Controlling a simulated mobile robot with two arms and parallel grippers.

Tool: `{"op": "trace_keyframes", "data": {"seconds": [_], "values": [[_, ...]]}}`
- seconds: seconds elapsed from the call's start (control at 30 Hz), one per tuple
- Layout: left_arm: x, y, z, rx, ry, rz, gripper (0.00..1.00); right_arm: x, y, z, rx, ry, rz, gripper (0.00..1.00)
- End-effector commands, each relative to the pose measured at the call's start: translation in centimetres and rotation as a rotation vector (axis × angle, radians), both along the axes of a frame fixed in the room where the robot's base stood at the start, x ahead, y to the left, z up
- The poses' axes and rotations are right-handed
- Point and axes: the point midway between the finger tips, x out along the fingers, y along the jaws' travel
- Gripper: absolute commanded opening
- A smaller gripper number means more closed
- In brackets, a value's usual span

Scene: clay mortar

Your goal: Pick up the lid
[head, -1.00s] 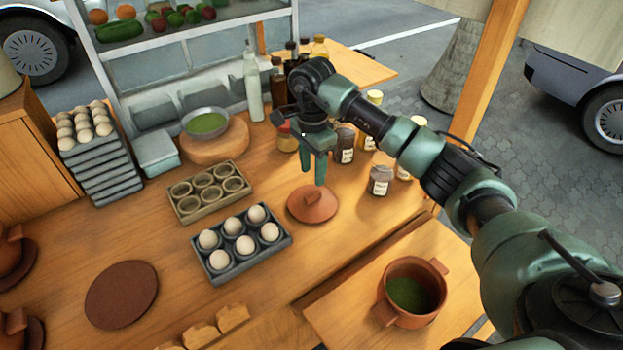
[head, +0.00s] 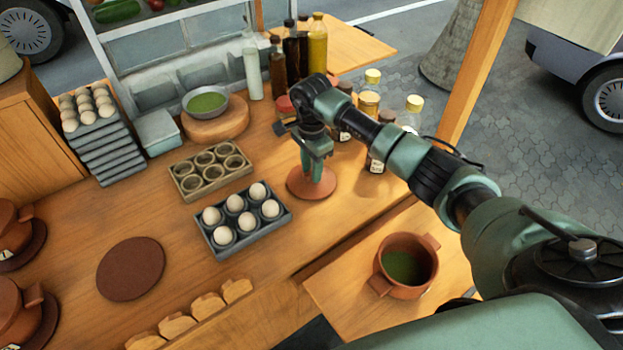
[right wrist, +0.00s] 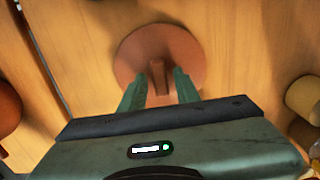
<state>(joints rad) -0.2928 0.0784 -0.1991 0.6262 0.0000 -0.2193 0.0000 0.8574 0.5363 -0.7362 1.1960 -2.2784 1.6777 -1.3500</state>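The round terracotta lid (head: 303,188) lies flat on the wooden table, just right of the egg tray. In the right wrist view the lid (right wrist: 190,50) shows its raised bar handle (right wrist: 159,77). My right gripper (head: 313,176) points down over the lid and hides part of it. In the right wrist view, its two fingers (right wrist: 160,82) are apart, one on each side of the handle, with gaps between. A terracotta pot (head: 407,268) with green contents stands open on the lower surface at the right. My left gripper is not in view.
A grey tray of eggs (head: 256,227) lies close left of the lid. Bottles and jars (head: 367,102) stand behind and right of my right gripper. A round brown mat (head: 130,269) lies bare at the left.

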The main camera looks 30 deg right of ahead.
Motion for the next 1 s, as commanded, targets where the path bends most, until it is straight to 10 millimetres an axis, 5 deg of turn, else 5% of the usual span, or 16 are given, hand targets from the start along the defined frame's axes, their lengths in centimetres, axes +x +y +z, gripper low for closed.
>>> {"op": "trace_keyframes", "data": {"seconds": [0.1, 0.63, 0.77, 1.0], "values": [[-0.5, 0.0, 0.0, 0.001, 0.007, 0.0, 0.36, 0.0, 0.0, 0.0, 0.0, 0.0, 0.0, 0.0], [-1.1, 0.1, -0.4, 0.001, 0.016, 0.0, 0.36, 0.1, 0.0, 1.3, 0.0, -0.004, 0.001, 0.0], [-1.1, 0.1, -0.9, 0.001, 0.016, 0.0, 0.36, 0.1, -0.1, 3.3, -0.002, -0.006, 0.0, 0.0], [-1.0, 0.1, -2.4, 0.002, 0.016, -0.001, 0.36, 0.2, 0.0, 9.9, -0.001, -0.009, 0.001, 0.0]]}}
